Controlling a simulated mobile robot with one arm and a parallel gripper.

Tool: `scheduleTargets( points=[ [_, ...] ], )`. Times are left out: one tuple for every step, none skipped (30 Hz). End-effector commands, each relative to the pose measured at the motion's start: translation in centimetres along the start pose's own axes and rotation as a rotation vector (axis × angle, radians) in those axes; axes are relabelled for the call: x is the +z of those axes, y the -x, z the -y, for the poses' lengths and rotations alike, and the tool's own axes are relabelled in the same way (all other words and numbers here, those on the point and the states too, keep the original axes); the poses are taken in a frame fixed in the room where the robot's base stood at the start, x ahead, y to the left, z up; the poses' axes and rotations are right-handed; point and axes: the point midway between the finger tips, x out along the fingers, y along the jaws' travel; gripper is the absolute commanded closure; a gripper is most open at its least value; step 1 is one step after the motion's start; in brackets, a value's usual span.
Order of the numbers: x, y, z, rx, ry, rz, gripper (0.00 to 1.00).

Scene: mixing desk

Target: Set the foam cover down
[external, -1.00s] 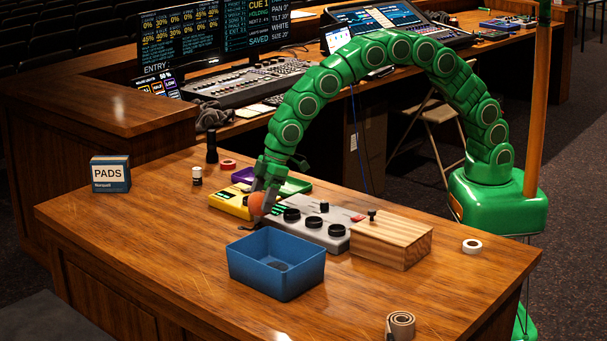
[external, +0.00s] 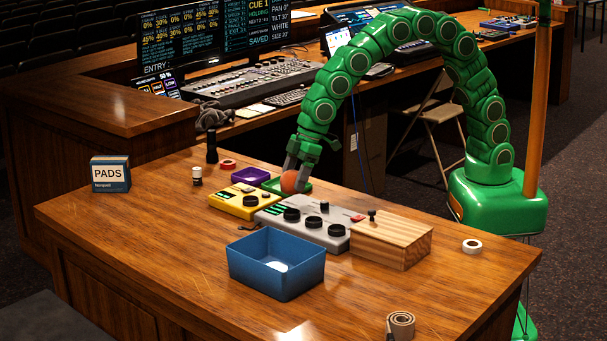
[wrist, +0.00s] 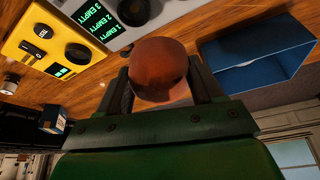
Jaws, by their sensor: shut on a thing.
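The foam cover (external: 289,182) is a round orange piece held between the fingers of my gripper (external: 296,180). In the external view it appears at the green tray (external: 305,187), behind the grey unit; whether it touches the tray I cannot tell. In the wrist view the foam cover (wrist: 158,66) sits between the two fingers, and my gripper (wrist: 160,90) is shut on it. The purple tray (external: 262,178) lies just left of the green one and looks empty. My gripper hides part of the green tray.
A yellow box (external: 238,204) and a grey unit (external: 302,228) with black knobs stand in front of the trays. A wooden block (external: 392,243) is to the right. A blue bin (external: 268,277) in front holds something white. The desk's left front is clear.

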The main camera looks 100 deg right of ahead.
Motion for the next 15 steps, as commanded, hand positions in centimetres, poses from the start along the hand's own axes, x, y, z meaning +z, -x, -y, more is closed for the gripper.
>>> scheduleTargets(
  points=[
    [0.1, 0.1, 0.0, 0.0, 0.0, 0.0, 0.61],
    [0.1, 0.1, 0.0, 0.0, 0.0, 0.0, 0.61],
    [0.1, 0.1, 0.0, 0.0, 0.0, 0.0, 0.61],
    [0.1, 0.1, 0.1, 0.0, 0.0, 0.0, 0.61],
    [0.1, 0.1, 0.1, 0.0, 0.0, 0.0, 0.61],
    [0.1, 0.1, 0.3, 0.0, 0.0, 0.001, 0.61],
    [0.1, 0.1, 0.6, -0.001, 0.001, 0.002, 0.61],
    [0.1, 0.1, 1.0, -0.001, 0.001, 0.002, 0.61],
    [0.1, 0.1, 1.6, -0.001, 0.002, 0.004, 0.61],
    [0.1, 0.1, 2.3, -0.001, 0.002, 0.005, 0.61],
    [0.1, 0.1, 3.0, -0.002, 0.002, 0.006, 0.61],
    [0.1, 0.2, 4.2, -0.001, 0.003, 0.008, 0.61],
    [0.2, 0.2, 5.1, -0.001, 0.003, 0.01, 0.61],
    [0.2, 0.3, 6.2, -0.001, 0.003, 0.012, 0.61],
    [0.3, 0.3, 7.6, -0.002, 0.002, 0.014, 0.61]
  ],
)
